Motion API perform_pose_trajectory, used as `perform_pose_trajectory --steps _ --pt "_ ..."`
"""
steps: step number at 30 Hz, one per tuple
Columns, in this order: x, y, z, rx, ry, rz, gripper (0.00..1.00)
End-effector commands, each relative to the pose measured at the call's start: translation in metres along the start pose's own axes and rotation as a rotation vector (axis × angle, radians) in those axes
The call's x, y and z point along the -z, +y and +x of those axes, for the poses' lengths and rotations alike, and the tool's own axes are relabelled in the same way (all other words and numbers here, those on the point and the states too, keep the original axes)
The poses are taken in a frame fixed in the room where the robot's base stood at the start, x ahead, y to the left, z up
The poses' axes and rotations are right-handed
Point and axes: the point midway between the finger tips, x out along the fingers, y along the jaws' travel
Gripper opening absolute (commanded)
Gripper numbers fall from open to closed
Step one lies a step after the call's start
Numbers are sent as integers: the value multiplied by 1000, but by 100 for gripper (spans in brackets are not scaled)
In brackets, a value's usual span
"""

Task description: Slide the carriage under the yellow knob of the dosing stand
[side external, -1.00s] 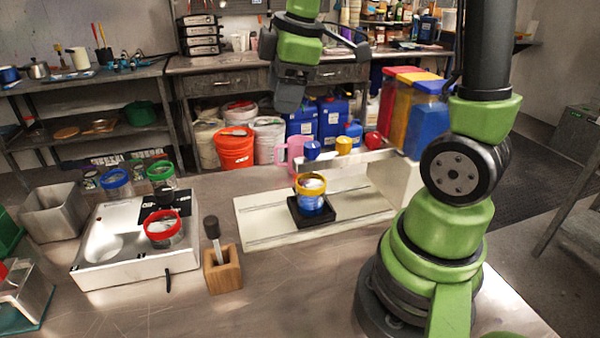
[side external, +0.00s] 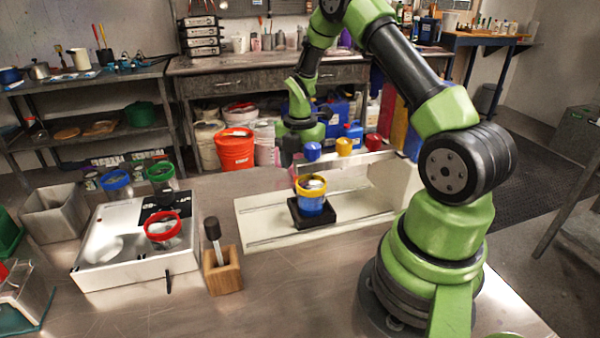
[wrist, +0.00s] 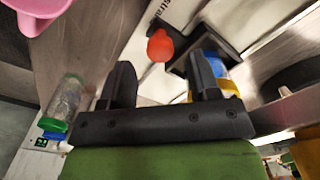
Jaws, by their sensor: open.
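The black carriage (side external: 318,221) sits on the pale base of the dosing stand (side external: 262,230) and holds a blue jar with a yellow rim (side external: 311,197). In the side view it stands nearer the blue knob (side external: 312,151) than the yellow knob (side external: 344,147). The red knob (side external: 373,142) is furthest right. In the wrist view the carriage (wrist: 212,44) is partly hidden by a finger, with a red rounded piece (wrist: 160,46) beside it. My gripper (side external: 290,160) is open and empty behind the stand's left part; its fingers (wrist: 160,82) appear apart from the carriage.
The stand's overhead bar (side external: 350,160) carries the knobs above the base. A pink jug (wrist: 40,8) is close to my gripper. A wooden block with a dark-handled tool (side external: 222,270) and a white tray with jars (side external: 135,275) stand left. The base right of the carriage looks clear.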

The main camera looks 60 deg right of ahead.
Motion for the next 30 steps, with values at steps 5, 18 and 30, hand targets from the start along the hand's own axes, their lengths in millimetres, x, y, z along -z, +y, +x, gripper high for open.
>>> perform_pose_trajectory --steps 5,18,30 --pt "0 0 23 1 1 0 56" --pt "0 0 29 -1 0 1 42" --pt "-10 -8 28 -1 -1 7 0"
